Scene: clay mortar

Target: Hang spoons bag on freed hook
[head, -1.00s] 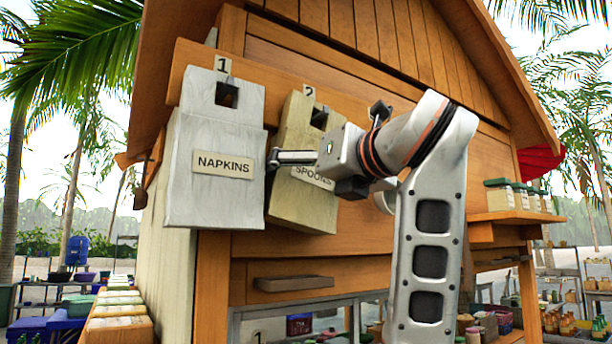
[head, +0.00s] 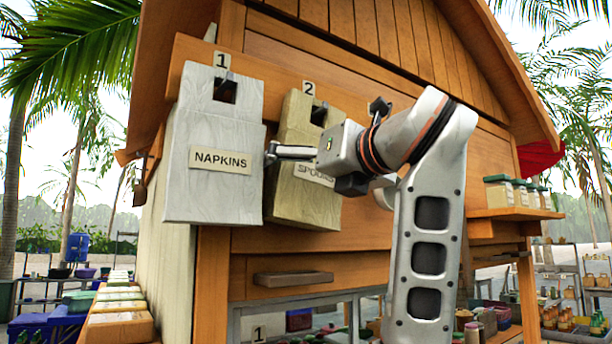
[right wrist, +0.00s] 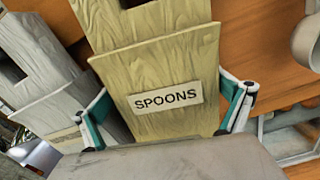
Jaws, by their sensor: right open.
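The tan spoons bag (head: 295,205) hangs on the kiosk's front board below the number 2 tag, with a dark hook in its cut-out. It also fills the middle of the right wrist view (right wrist: 160,60), label facing the camera. The pale napkins bag (head: 215,190) hangs to its left below the number 1 tag, with a hook in its cut-out. My right gripper (right wrist: 165,112) is open, with one finger on each side of the lower spoons bag. I cannot tell whether the fingers touch it. In the head view the gripper covers part of the bag's label. My left gripper is not in view.
The napkins bag stands close to my right gripper's left finger. A shelf with jars (head: 515,213) juts out on the right. A wooden handle (head: 292,278) projects below the bags. The roof edge overhangs above.

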